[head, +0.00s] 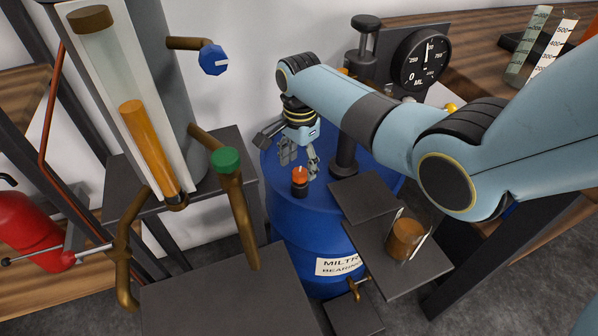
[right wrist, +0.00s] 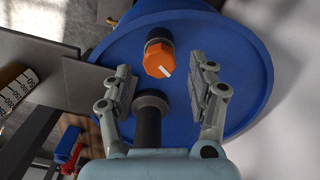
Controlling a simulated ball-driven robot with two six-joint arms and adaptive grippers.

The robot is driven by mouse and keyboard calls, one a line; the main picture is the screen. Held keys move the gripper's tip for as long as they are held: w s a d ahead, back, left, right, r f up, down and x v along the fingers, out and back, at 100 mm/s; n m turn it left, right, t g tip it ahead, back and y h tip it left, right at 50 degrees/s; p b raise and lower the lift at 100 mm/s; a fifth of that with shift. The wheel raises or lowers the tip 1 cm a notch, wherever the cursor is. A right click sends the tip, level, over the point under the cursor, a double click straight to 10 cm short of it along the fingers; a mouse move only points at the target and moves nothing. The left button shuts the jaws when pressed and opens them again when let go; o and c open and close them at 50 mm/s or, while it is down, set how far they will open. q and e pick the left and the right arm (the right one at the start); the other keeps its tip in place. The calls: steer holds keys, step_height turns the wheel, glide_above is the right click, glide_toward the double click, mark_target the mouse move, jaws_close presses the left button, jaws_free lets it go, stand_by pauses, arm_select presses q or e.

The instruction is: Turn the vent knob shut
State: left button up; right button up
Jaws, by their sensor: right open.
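The vent knob (head: 299,175) is a small orange-red knob with a white pointer line, on a dark stem on top of the blue drum (head: 290,212). In the right wrist view, the knob (right wrist: 158,60) shows from above, its white line pointing toward the lower right. My right gripper (head: 299,160) is open and empty, just above the knob in the head view. In the right wrist view, its two fingers (right wrist: 162,76) stand apart on either side of the knob's lower part, without visible contact. My left gripper is not in view.
A black pump post (head: 345,150) rises from the drum close to my right gripper. A round gauge (head: 422,59) stands behind. A brown-filled beaker (head: 406,238) sits on a dark shelf at right. Blue (head: 213,60) and green (head: 226,160) valve knobs are at left.

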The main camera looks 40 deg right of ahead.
mark_target(299, 174)
steer(key=shift+f, duration=1.2)
steer(key=c, duration=1.1)
